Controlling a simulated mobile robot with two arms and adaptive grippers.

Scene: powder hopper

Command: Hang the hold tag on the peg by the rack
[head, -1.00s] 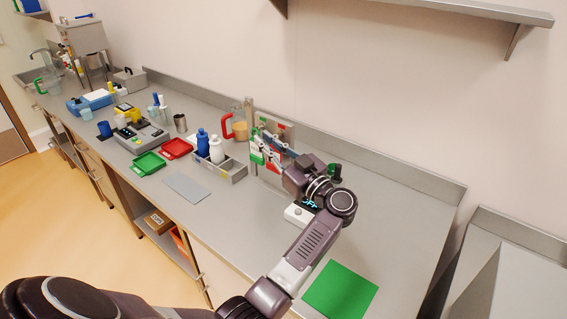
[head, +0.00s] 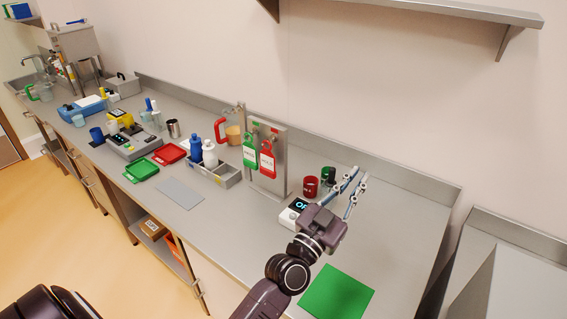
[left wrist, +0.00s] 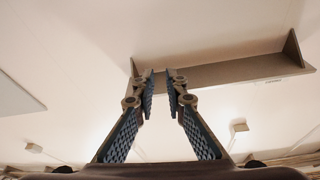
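A red tag (head: 267,160), which I take for the hold tag, hangs upright on the front of a grey rack panel (head: 280,181). Its lettering is too small to read. A green tag (head: 250,151) hangs beside it on the left. Small pegs seem to hold both at the top, but I cannot make them out clearly. My left gripper (head: 358,182) is right of the panel, clear of both tags, with its two fingers apart and empty. In the left wrist view the gripper (left wrist: 160,79) shows a gap with nothing between the fingers. My right gripper is out of view.
A red cup (head: 311,187) and a dark green object (head: 328,174) stand near my left gripper. A white device with a display (head: 293,214) is beside the wrist. A green mat (head: 337,292) lies in front. A bottle caddy (head: 226,178) stands left of the panel.

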